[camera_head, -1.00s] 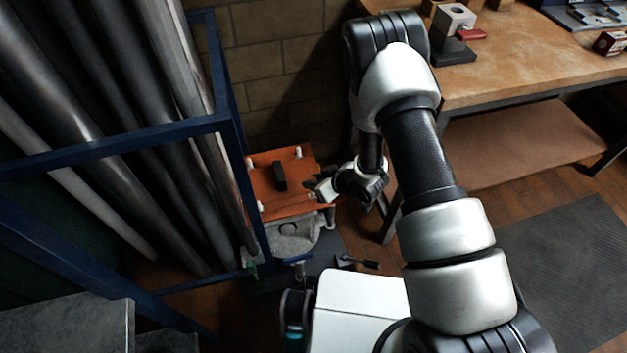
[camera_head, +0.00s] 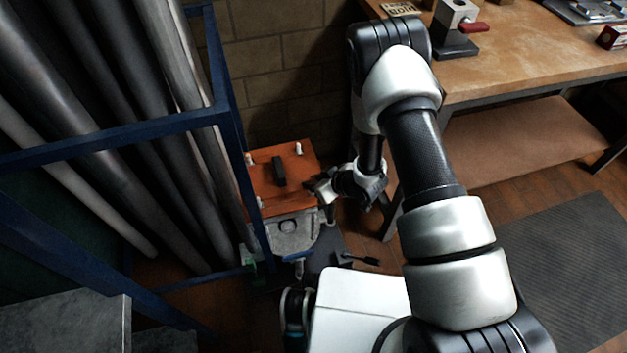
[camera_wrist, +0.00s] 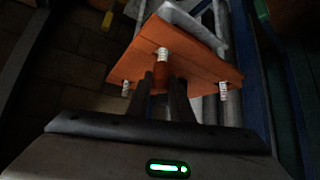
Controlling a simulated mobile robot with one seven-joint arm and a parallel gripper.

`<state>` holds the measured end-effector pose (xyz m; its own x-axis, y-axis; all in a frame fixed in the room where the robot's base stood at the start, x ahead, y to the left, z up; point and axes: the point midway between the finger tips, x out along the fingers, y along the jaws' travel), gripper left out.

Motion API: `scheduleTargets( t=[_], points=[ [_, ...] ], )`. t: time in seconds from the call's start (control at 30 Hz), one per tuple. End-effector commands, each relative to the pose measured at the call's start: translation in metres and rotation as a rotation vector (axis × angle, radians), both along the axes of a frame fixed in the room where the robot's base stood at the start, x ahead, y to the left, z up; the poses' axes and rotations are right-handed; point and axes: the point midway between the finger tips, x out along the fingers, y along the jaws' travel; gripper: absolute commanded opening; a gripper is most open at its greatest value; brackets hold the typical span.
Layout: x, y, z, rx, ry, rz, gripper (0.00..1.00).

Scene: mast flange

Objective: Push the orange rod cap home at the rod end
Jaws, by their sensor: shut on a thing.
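In the wrist view my gripper (camera_wrist: 164,92) has its two dark fingers closed on the orange rod cap (camera_wrist: 160,84). The cap is partly hidden between the fingers. It lines up with a white threaded rod end (camera_wrist: 163,54) on the orange plate (camera_wrist: 188,62); I cannot tell how far the cap sits over it. Other white rod ends (camera_wrist: 223,92) stick out of the plate at the left and right. In the head view my gripper (camera_head: 318,187) is at the right edge of the orange plate (camera_head: 262,183); the cap cannot be made out there.
A blue rack (camera_head: 228,105) with long grey pipes (camera_head: 110,130) stands close left of the plate. A black block (camera_head: 279,171) sits on the plate, and a grey casting (camera_head: 293,240) is below it. A wooden bench (camera_head: 530,60) stands to the right.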

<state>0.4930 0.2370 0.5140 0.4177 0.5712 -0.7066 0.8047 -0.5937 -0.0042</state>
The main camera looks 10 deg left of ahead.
Motion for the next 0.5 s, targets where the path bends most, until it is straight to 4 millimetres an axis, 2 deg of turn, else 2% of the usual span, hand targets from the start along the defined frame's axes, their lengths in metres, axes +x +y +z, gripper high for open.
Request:
scheduleTargets(
  t=[0.27,0.3,0.4,0.43,0.5],
  points=[
    [0.0005,0.0001,-0.0073,0.0,-0.001,-0.001,0.0],
    [0.0005,0.0001,-0.0073,0.0,-0.001,-0.001,0.21],
    [0.0005,0.0,-0.0068,0.0,-0.001,-0.001,0.38],
    [0.0005,0.0,-0.0068,0.0,-0.001,-0.001,0.41],
    [0.0004,0.0,-0.0069,0.0,-0.001,-0.001,0.41]
  ],
)
